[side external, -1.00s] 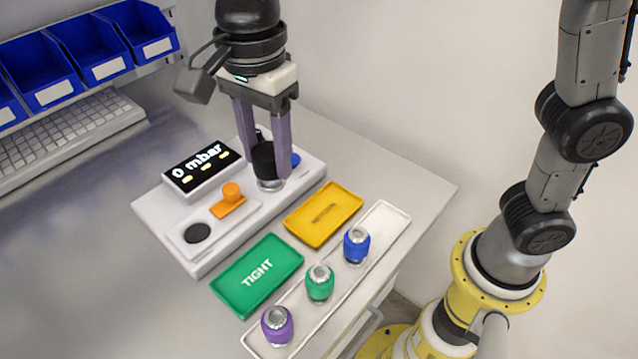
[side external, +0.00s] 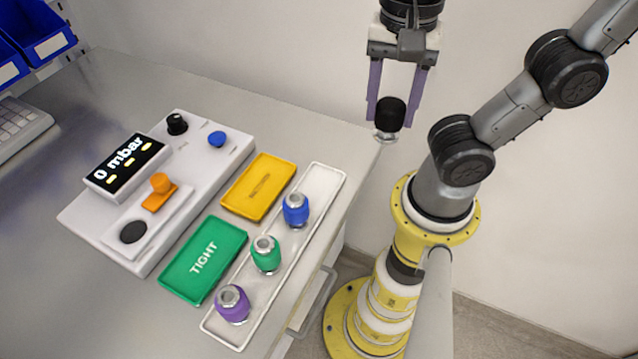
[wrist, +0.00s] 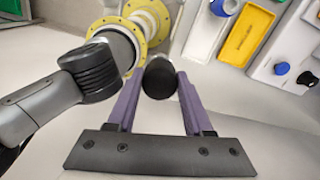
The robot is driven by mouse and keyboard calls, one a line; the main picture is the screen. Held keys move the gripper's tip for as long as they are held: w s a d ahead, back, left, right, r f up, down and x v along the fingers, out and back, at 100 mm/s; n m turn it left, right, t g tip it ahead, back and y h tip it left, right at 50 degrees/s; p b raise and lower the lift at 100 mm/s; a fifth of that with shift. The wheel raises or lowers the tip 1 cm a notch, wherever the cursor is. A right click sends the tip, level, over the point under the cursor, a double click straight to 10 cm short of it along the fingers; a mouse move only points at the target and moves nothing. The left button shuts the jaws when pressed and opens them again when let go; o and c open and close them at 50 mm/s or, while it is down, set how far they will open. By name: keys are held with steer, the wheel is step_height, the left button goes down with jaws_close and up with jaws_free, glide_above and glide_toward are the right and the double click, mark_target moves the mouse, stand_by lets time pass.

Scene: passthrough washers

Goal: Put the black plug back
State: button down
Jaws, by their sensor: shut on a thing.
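My gripper (side external: 398,108) is shut on the black plug (side external: 390,112), a dark body with a shiny flange at its lower end. The plug hangs upright in the air, to the right of the bench's edge in the side view. In the wrist view, the plug (wrist: 160,78) sits between the purple fingers of my gripper (wrist: 156,85). A long white tray (side external: 333,178) holds a purple plug (side external: 232,304), a green plug (side external: 265,254) and a blue plug (side external: 295,210). Its far end is bare.
A yellow tray (side external: 259,187) and a green "TIGHT" tray (side external: 204,258) look empty. Blue bins (side external: 38,35) stand far left.

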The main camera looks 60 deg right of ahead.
steer(key=s+d, duration=0.2)
steer(key=s, duration=0.1)
steer(key=shift+m, duration=0.5)
steer(key=w+a+f, duration=0.1)
steer(key=w+f, duration=0.2)
steer(key=w, duration=0.1)
steer(key=w+a+f, duration=0.2)
steer(key=w+f, duration=0.1)
steer(key=w, duration=0.1)
steer(key=w+a+f, duration=0.2)
steer(key=w+f, duration=0.2)
steer(key=shift+w+a+f, duration=0.1)
steer(key=shift+w+f, duration=0.05)
steer(key=shift+f, duration=0.7)
steer(key=shift+w+a+f, duration=0.1)
steer(key=shift+f, duration=0.75)
steer(key=shift+d+f, duration=0.1)
steer(key=shift+f, duration=0.05)
steer(key=shift+c, duration=1.5)
jaws_free()
